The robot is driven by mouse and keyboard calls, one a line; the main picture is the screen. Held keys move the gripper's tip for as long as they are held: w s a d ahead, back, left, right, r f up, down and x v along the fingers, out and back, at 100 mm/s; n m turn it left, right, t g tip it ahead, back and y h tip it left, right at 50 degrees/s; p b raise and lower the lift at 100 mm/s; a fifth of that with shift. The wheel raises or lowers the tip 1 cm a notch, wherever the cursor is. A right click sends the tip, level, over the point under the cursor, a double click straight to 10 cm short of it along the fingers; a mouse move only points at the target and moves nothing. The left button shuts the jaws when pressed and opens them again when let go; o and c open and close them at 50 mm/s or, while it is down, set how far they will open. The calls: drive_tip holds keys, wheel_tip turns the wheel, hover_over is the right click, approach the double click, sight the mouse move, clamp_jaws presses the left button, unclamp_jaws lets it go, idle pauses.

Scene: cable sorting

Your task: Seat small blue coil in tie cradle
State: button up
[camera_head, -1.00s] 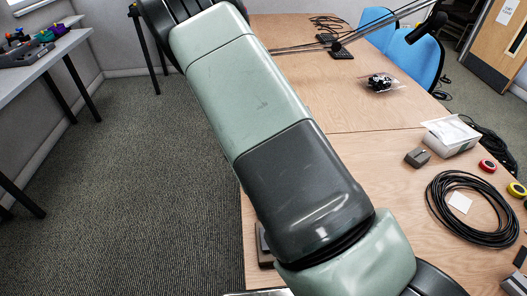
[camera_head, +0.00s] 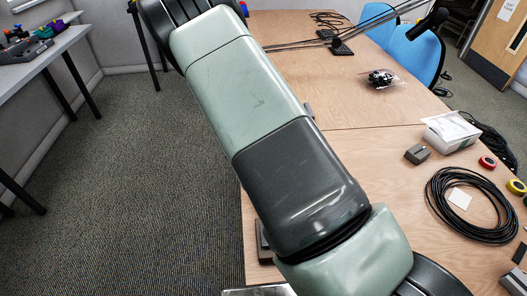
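My gripper is not in view; my own arm crosses the picture from top centre to bottom right and hides the middle of the table. I cannot make out the small blue coil for certain. A small blue item (camera_head: 244,8) shows at the top edge beside my arm, too small to identify. I cannot identify the tie cradle either. A dark grey block (camera_head: 263,243) shows partly at the table's left edge, beside my arm.
A large black cable coil (camera_head: 435,205) lies at right on the wooden table (camera_head: 375,160). Around it are a white box (camera_head: 448,139), grey block (camera_head: 417,154), red roll (camera_head: 487,162) and yellow roll (camera_head: 516,186). A bagged black item (camera_head: 380,78) lies further back. Coloured items fill a grey tray (camera_head: 30,52) on the left side table.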

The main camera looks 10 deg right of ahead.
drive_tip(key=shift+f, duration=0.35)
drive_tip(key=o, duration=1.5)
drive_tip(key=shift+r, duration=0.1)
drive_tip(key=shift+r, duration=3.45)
